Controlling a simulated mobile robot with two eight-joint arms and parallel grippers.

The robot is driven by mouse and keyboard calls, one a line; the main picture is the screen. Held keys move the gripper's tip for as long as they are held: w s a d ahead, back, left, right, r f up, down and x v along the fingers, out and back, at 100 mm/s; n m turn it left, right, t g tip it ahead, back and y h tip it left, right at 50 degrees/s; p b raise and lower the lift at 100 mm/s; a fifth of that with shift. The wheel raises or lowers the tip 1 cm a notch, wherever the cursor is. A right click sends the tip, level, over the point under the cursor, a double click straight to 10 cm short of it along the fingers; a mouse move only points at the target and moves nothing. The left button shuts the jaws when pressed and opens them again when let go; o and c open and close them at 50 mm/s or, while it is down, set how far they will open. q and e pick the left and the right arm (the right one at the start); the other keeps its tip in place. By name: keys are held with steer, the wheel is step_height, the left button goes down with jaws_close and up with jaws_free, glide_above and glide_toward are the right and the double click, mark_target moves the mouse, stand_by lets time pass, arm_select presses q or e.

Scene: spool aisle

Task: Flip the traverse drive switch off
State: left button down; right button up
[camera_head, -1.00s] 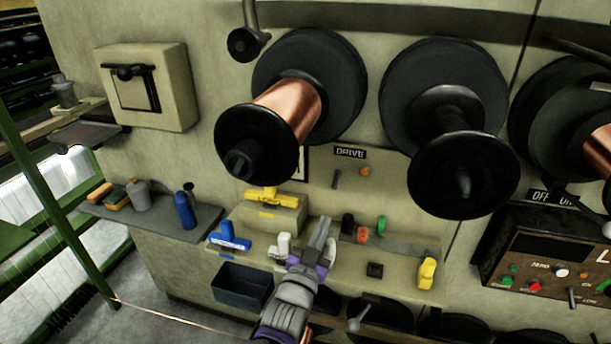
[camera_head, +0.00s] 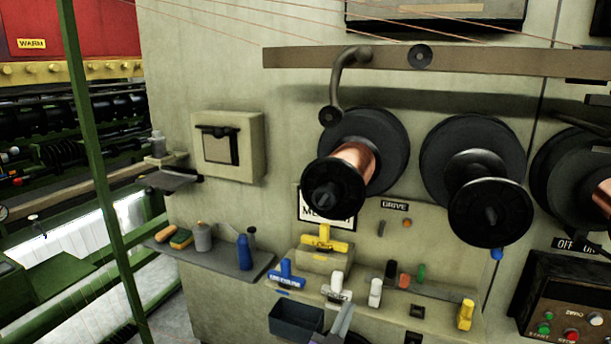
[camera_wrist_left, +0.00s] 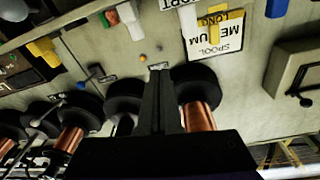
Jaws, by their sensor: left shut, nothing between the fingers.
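The drive switch (camera_head: 381,228) is a small dark lever on the pale machine panel, below and left of the DRIVE label (camera_head: 395,206). An orange lamp (camera_head: 407,223) is beside it. In the wrist view, which looks upside down, the switch (camera_wrist_left: 143,57) appears small, just beyond the fingertips. I cannot tell the lever's position. My right gripper is not in view.
Two spool holders, one with copper wire (camera_head: 355,161) and one empty (camera_head: 490,212), jut out above the panel. A ledge below carries a yellow handle (camera_head: 322,243), a blue handle (camera_head: 286,273) and white knobs (camera_head: 375,292). A dark bin (camera_head: 295,320) hangs below.

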arm_select(q)
steer(key=s+a+f+n+g+y, duration=0.25)
steer(key=a+f+y, duration=0.2)
steer(key=a, duration=0.55)
steer(key=s+a+f+n+g+y, duration=0.1)
steer(key=s+a+f+n+g, duration=0.15)
steer(key=s+a+f, duration=0.45)
steer(key=s+a+f+n+g+y, duration=0.1)
steer(key=s+a+f+g, duration=0.25)
steer(key=s, duration=0.75)
steer(key=s+a+f+n+g+y, duration=0.1)
steer(key=s+a+f+g+y, duration=0.1)
steer(key=s+a+f+g, duration=0.5)
step_height(320, 180, up, 20)
steer(key=d+t+p, duration=0.1)
steer(key=t+p, duration=0.2)
steer(key=p, duration=1.2)
steer(key=shift+d+p, duration=0.25)
steer(key=shift+p, duration=0.15)
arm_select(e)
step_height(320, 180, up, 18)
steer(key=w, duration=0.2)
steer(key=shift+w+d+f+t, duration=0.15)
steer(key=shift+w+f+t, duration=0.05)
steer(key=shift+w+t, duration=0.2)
